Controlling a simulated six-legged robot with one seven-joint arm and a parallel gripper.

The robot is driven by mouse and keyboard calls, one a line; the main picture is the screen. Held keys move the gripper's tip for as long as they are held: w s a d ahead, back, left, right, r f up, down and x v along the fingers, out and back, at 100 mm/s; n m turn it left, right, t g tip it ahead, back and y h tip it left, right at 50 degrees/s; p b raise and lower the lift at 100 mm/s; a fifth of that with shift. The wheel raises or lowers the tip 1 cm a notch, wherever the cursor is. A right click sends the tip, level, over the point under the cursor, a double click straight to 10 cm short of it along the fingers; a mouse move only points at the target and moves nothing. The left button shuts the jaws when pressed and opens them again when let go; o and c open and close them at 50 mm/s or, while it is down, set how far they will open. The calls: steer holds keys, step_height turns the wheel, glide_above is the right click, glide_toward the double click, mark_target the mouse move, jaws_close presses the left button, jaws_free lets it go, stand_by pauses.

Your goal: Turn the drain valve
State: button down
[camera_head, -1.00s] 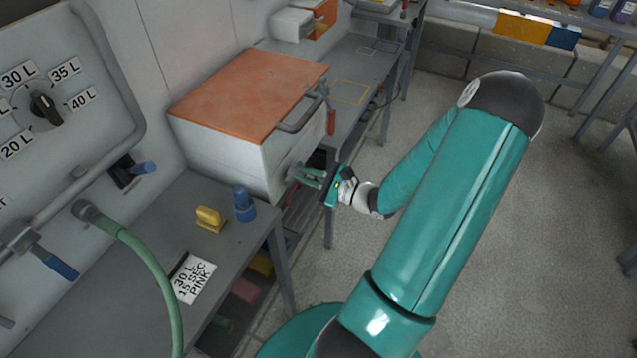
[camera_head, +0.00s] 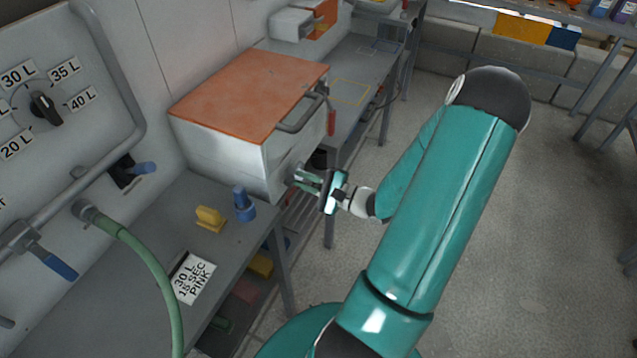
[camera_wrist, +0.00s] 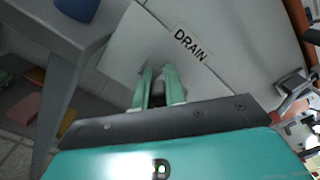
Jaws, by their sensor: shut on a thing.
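The drain valve is on the front wall of a white box (camera_head: 225,158) with an orange lid (camera_head: 250,92). In the wrist view a DRAIN label (camera_wrist: 191,45) is on the white face just beyond my fingers. My gripper (camera_head: 308,180) is at the lower front of the box, and its green fingers also show in the wrist view (camera_wrist: 158,88). The fingers are shut on a small dark part (camera_wrist: 158,87), the drain valve handle, mostly hidden between them.
A grey bench (camera_head: 130,250) at the left bears a yellow block (camera_head: 209,219), a blue bottle-like piece (camera_head: 244,205) and a card reading 30 L, 15 SEC, PINK (camera_head: 194,277). A green hose (camera_head: 150,268) hangs in front. Open floor (camera_head: 560,200) lies to the right.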

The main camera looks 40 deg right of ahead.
steer(key=n, duration=0.1)
steer(key=f+n, duration=0.1)
steer(key=n, duration=0.1)
steer(key=shift+s+a+n, duration=0.1)
steer(key=shift+a+n, duration=0.05)
steer(key=shift+n, duration=0.15)
steer(key=shift+f+n, duration=0.25)
steer(key=shift+n, duration=0.95)
steer(key=c, duration=1.9)
jaws_free()
steer(key=shift+n, duration=0.3)
steer(key=o, duration=0.5)
steer(key=shift+c, duration=0.2)
steer(key=shift+s, duration=0.1)
steer(key=v, duration=1.3)
steer(key=shift+s, duration=0.35)
